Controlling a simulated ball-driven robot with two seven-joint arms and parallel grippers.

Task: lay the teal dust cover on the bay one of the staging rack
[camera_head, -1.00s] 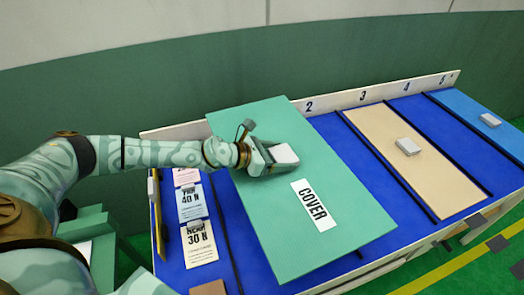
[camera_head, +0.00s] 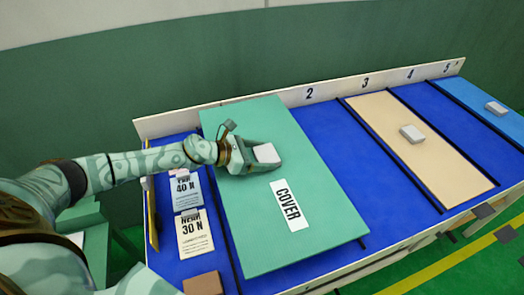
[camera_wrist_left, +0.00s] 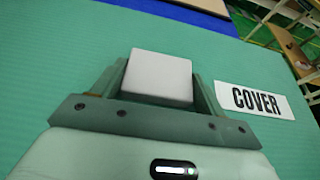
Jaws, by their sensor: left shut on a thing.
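The teal dust cover (camera_head: 300,160), a flat panel with a white COVER label, is over the rack between the number 2 bay and the card strip at left. My left gripper (camera_head: 262,160) is shut on the pale block handle on the cover's top. The handle (camera_wrist_left: 158,76) is between the fingers in the left wrist view. The staging rack (camera_head: 395,175) has blue bays with black dividers. The cover hides the place left of number 2, so no number 1 shows. I cannot tell whether the cover touches the rack. My right gripper is not in view.
A tan panel (camera_head: 430,160) with a pale handle lies in bay 3. A light blue panel (camera_head: 481,102) lies in bay 5. Cards (camera_head: 194,235) and a brown block (camera_head: 203,284) are at the left. Bays 2 and 4 show bare blue.

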